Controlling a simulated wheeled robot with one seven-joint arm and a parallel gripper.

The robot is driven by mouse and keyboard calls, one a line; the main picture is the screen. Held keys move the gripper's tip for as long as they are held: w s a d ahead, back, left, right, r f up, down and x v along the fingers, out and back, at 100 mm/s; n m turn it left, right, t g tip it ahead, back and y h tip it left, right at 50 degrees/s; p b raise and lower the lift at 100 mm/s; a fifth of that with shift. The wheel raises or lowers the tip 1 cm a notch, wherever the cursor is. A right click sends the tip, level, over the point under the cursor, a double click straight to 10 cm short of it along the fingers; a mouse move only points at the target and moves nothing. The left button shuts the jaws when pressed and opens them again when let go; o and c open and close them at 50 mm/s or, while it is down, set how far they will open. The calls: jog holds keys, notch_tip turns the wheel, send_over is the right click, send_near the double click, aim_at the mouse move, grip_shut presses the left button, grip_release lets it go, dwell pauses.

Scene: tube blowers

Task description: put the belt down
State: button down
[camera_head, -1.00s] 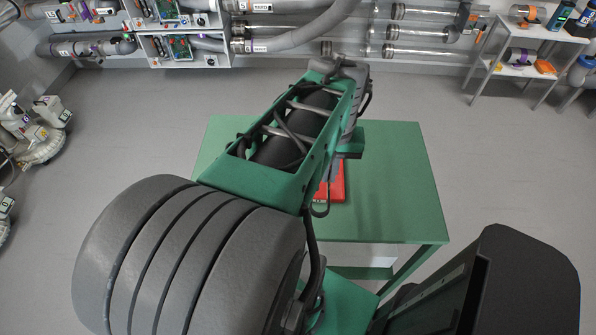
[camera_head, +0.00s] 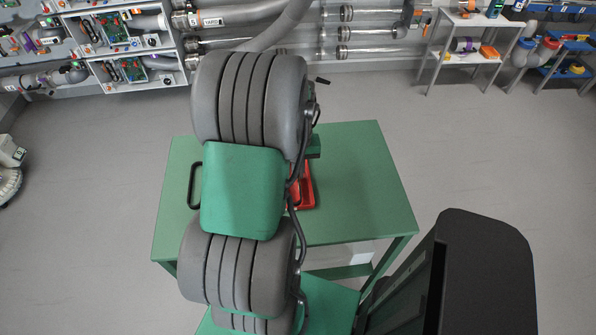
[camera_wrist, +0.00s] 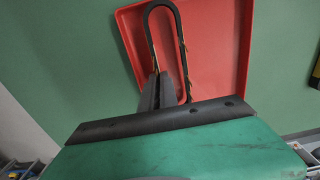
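The belt (camera_wrist: 181,45) is a thin black loop in the wrist view, its rounded end pointing up in the picture. One strand runs in between the dark fingertips of my gripper (camera_wrist: 157,80), which is shut on it. The other strand passes to the right of the fingers. The belt shows over a red tray (camera_wrist: 215,50); I cannot tell whether it touches the tray floor. In the head view the red tray (camera_head: 308,190) is partly hidden behind my arm, and the gripper and belt cannot be made out.
The tray lies on a green table (camera_head: 365,190), whose right part is clear. Wall shelves with pipes (camera_head: 135,45) stand at the back left. A white shelf unit (camera_head: 470,45) and a blue rack (camera_head: 570,50) stand at the back right. Grey floor is open around the table.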

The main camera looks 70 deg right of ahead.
jog(key=c, duration=2.1)
grip_release()
jog(key=shift+f, duration=0.65)
jog(key=o, duration=0.5)
jog(key=shift+r, duration=0.1)
jog(key=shift+c, duration=0.2)
notch_tip(320, 180, up, 12)
jog(key=w+a+r+n, duration=0.3)
jog(key=w+a, duration=0.3)
jog(key=w, duration=0.4)
jog(key=w+a+r+n+t+h, duration=0.1)
jog(key=w+a+n, duration=0.2)
jog(key=w+a, duration=0.5)
jog(key=w+a+r+n+t, duration=0.1)
jog(key=w+a+n, duration=0.2)
jog(key=a, duration=0.8)
jog(key=a+n+t+y, duration=0.1)
jog(key=a+n, duration=0.2)
jog(key=a, duration=1)
jog(key=shift+s+a+n+b, duration=0.2)
jog(key=shift+a+n+b, duration=0.15)
jog(key=shift+a+n, duration=0.05)
